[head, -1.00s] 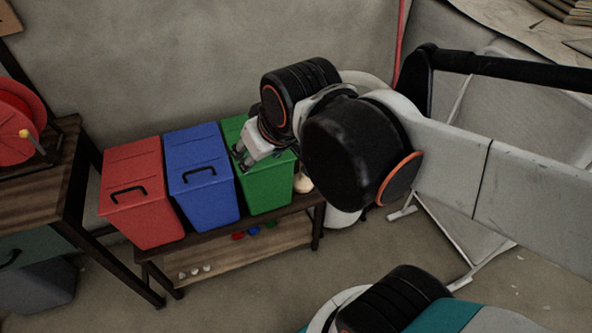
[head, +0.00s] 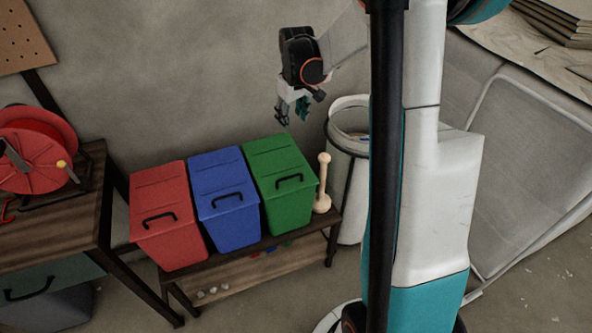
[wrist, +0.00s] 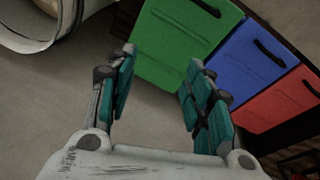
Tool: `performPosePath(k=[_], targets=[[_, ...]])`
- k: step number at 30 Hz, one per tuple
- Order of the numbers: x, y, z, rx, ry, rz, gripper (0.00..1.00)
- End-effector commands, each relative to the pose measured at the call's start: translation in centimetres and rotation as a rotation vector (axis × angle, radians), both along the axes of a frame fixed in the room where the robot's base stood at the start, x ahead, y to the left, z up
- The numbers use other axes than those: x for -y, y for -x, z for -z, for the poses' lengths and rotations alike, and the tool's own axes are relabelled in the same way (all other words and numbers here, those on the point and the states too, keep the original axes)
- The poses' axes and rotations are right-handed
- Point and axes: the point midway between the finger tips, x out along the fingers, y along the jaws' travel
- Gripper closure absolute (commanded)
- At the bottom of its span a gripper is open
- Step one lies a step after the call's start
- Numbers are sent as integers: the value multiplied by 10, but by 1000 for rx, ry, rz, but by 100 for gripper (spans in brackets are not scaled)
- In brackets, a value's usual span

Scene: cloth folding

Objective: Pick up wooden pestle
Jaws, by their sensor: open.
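The wooden pestle (head: 323,184) is pale and stands upright on the shelf, to the right of the green bin, in the head view. Its wide end is at the bottom and its thin handle with a knob points up. My gripper (head: 291,114) is open and empty, well above the green bin and up and left of the pestle. In the wrist view my gripper (wrist: 158,60) has its two teal-padded fingers apart, with the floor and the green bin behind them. I cannot make out the pestle in the wrist view.
The green bin (head: 282,185), blue bin (head: 225,200) and red bin (head: 165,220) stand in a row on a low wooden shelf (head: 265,247). A white barrel (head: 349,190) stands right of the pestle. A red reel (head: 35,155) sits on the left table.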

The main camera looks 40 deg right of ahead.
Motion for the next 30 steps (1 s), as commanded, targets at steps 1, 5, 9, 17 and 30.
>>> performPosePath(k=[1,5,9,17,30], targets=[[21,-4,19,-25,-8,14,53],[65,-4,63,-92,-30,32,53],[103,3,107,-149,-56,48,53],[135,14,148,-200,-86,59,53],[136,15,210,-203,-88,58,53]])
